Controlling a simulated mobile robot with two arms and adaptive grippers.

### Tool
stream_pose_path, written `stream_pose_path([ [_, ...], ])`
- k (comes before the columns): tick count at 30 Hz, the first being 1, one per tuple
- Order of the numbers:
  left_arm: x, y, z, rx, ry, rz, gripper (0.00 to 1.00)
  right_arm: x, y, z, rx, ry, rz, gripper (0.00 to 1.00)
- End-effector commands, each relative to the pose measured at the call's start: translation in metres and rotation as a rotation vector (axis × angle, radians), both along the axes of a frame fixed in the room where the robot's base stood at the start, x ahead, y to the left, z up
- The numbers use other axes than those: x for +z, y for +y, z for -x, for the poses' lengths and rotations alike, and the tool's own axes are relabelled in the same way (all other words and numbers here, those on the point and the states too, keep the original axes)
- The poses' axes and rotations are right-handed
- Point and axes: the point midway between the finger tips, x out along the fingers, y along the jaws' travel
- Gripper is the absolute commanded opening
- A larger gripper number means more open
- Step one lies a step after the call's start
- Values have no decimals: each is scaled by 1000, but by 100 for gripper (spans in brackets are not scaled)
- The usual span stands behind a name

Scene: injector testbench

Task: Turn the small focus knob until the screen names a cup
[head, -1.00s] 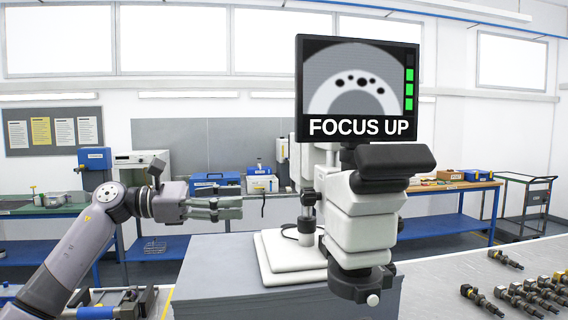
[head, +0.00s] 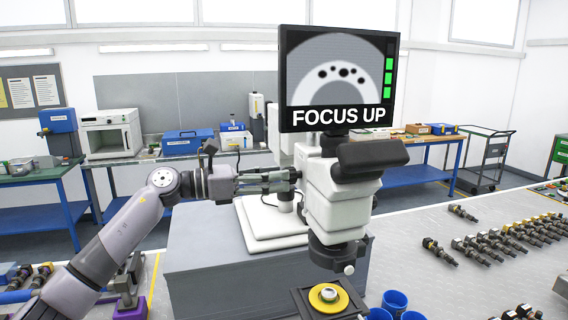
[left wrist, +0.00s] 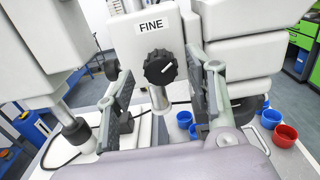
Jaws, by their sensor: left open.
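The microscope (head: 334,200) stands on its white base on a grey cabinet. In the left wrist view, a black ribbed knob (left wrist: 160,67) with a white pointer line sits under a "FINE" label (left wrist: 151,26). My left gripper (head: 296,180) is at the microscope's left side. In the left wrist view its open fingers (left wrist: 163,95) stand on either side of the knob, apart from it. My right gripper is not in view.
A yellow round stage (head: 328,297) with a metal part lies below the microscope head, blue cups (head: 394,303) beside it. Several injectors (head: 505,243) lie on the right bench. Benches line the back wall.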

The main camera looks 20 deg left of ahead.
Motion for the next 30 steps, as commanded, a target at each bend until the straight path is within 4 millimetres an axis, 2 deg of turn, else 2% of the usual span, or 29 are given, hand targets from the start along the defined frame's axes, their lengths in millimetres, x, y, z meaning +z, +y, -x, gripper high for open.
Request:
stream_pose_path([
  [1, 4, -7, -5, -1, 1, 2, 50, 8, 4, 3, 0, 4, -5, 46],
  [6, 2, -19, -14, 0, 1, 1, 50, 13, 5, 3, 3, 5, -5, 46],
  [17, -1, -22, -16, 2, 0, 0, 49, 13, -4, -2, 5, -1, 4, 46],
  [30, -1, -22, -16, 1, 0, 0, 20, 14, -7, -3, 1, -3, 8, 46],
])
